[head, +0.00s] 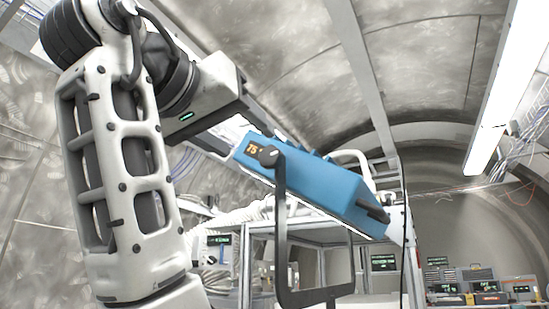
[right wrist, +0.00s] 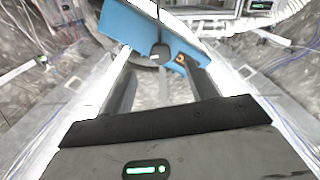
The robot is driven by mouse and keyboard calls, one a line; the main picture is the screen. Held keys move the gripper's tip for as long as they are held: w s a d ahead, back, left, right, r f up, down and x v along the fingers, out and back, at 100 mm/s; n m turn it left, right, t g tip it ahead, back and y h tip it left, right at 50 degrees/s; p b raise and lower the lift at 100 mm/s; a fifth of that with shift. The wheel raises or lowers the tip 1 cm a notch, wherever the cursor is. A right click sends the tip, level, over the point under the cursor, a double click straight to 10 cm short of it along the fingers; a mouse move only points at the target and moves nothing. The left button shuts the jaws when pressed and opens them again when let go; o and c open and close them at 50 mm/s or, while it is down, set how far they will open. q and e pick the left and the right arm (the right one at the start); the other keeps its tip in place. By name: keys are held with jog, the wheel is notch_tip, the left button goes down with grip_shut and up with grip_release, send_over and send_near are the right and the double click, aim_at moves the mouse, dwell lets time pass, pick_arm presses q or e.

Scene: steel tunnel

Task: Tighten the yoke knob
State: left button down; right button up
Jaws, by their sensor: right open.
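A blue box-shaped lamp unit (head: 315,185) hangs tilted in a black yoke (head: 281,225), with an orange "75" readout on its near end. The dark yoke knob (head: 268,155) sits beside the readout, where the yoke arm meets the box. My right gripper (head: 238,138) is open at the box's near end, its fingers pointing toward the knob. In the right wrist view the knob (right wrist: 160,50) shows between the two fingertips (right wrist: 160,58), with a gap on both sides. I cannot tell whether a finger touches the box. My left gripper is not in view.
A metal frame (head: 320,240) stands below and behind the lamp. Equipment with green displays (head: 383,263) and several cases (head: 478,285) stand at the back right. A bright strip light (head: 505,90) runs along the curved ceiling. Open space lies above the box.

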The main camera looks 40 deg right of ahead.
aim_at(269, 157)
jog(key=p+x, duration=0.2)
jog(key=x, duration=0.8)
jog(key=shift+w+d+r, duration=0.1)
jog(key=shift+d, duration=0.15)
jog(key=c, duration=1)
